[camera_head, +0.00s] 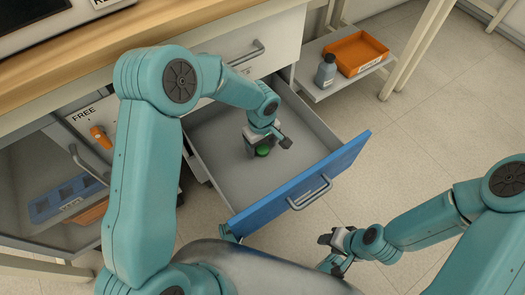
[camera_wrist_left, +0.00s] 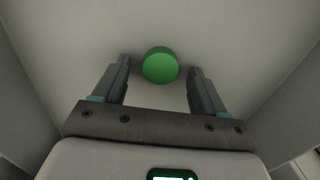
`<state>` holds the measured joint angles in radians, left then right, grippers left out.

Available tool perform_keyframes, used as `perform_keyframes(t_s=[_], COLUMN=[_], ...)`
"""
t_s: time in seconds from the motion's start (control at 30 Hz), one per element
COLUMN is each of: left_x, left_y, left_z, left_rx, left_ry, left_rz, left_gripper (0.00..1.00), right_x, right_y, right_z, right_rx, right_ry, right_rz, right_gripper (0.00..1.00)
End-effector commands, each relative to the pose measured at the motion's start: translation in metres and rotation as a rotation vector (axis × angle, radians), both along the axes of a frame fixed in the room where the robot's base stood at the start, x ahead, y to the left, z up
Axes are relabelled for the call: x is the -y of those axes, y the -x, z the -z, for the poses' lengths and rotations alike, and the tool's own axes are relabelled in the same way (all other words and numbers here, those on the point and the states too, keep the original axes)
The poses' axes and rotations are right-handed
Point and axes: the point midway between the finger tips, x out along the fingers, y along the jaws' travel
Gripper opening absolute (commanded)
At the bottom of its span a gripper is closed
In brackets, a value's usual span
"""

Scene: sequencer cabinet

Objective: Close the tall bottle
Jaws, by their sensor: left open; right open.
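A round green cap (camera_head: 263,151) lies in the open drawer (camera_head: 215,150). It also shows in the left wrist view (camera_wrist_left: 160,66), between and just beyond my fingertips. My left gripper (camera_head: 267,145) is open above the drawer floor, right at the cap; it also shows in the left wrist view (camera_wrist_left: 160,78). I cannot tell whether a finger touches the cap. My right gripper (camera_head: 335,250) is open and empty, in front of the drawer. A small grey bottle with a dark top (camera_head: 326,70) stands on the side shelf. No bottle clearly recognisable as the tall one shows.
An orange tray (camera_head: 356,53) sits beside the grey bottle on the shelf (camera_head: 330,88). The drawer's blue front (camera_head: 300,185) and walls surround my left gripper. A cabinet at the left holds a blue rack (camera_head: 62,197). The floor at right is clear.

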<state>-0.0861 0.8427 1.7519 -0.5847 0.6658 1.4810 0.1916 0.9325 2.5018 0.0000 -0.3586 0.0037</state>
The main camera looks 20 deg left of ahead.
Motion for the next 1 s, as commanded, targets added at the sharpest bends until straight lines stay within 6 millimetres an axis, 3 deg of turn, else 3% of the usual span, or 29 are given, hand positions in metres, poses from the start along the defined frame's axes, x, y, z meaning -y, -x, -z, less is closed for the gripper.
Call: perform_keyframes(t_s=[0.33,0.37,0.5,0.53,0.83,1.0], left_x=[0.0,0.0,0.0,0.0,0.0,0.0], left_y=[0.0,0.0,0.0,0.0,0.0,-0.001], left_z=[0.003,0.003,0.003,0.003,0.0,-0.027], left_rx=[0.001,0.001,0.001,0.001,0.002,0.005], left_ry=[0.0,0.0,0.0,0.0,0.0,0.0], left_rz=[0.001,0.001,0.001,0.001,0.001,0.002], left_gripper=[0.72,0.65,0.2,0.13,0.13,0.13], right_x=[0.0,0.0,0.0,0.0,0.0,-0.002], right_y=[0.0,0.0,0.0,0.0,0.0,0.002], right_z=[0.0,0.0,0.001,0.001,-0.001,-0.012], right_rx=[0.001,0.001,0.001,0.001,0.0,-0.004], right_ry=[0.0,0.0,0.0,0.0,0.0,-0.002], right_rz=[0.001,0.001,0.001,0.0,0.0,-0.007], right_gripper=[0.43,0.43,0.43,0.43,0.43,0.43])
